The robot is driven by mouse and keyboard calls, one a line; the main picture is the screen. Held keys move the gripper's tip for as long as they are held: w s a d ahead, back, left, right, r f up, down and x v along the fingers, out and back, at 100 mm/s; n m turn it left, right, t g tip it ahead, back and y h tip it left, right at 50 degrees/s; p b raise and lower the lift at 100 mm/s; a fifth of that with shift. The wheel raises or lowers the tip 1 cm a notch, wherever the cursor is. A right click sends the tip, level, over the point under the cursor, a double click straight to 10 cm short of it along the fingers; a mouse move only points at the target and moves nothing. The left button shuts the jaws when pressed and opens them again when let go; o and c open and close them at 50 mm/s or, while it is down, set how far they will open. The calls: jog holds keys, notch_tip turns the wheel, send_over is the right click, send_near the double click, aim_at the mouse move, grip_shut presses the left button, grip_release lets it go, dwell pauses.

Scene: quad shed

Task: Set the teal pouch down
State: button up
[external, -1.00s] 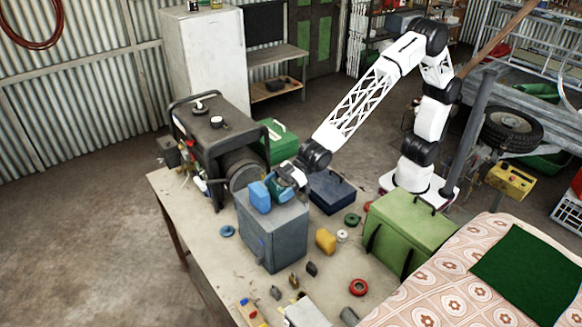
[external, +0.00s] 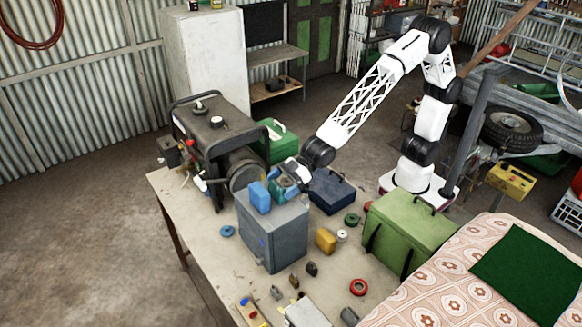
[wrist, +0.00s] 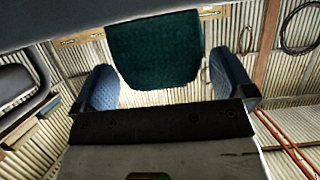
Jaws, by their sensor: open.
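The teal pouch (wrist: 155,48) shows in the wrist view, upright between the two blue finger pads of my gripper (wrist: 164,85). A clear gap shows between the pouch and the right pad; at the left pad their outlines meet, and I cannot tell if they touch. My gripper is open. In the external view my gripper (external: 279,196) is low over the top of the grey metal box (external: 268,235) on the workbench. The pouch is small there and partly hidden by the fingers, so its contact with the box top is unclear.
A black generator (external: 215,140) stands close at the left. A dark blue case (external: 331,190) and a green cooler box (external: 408,228) are to the right. A yellow container (external: 326,240) and a red ring (external: 359,287) lie on the workbench (external: 212,258).

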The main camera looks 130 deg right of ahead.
jog(key=v, duration=1)
jog(key=shift+s, duration=0.15)
dwell(0.6)
jog(key=s+f+g, duration=0.1)
jog(key=s+g, duration=0.4)
jog(key=s, duration=1.8)
jog(key=s+a+f+g, duration=0.1)
jog(key=s+g, duration=0.4)
jog(key=s, duration=1.8)
jog(key=shift+s+a+f+g, duration=0.25)
jog(key=shift+s+a+g, duration=0.05)
jog(key=shift+g, duration=0.1)
jog(key=shift+w, duration=0.1)
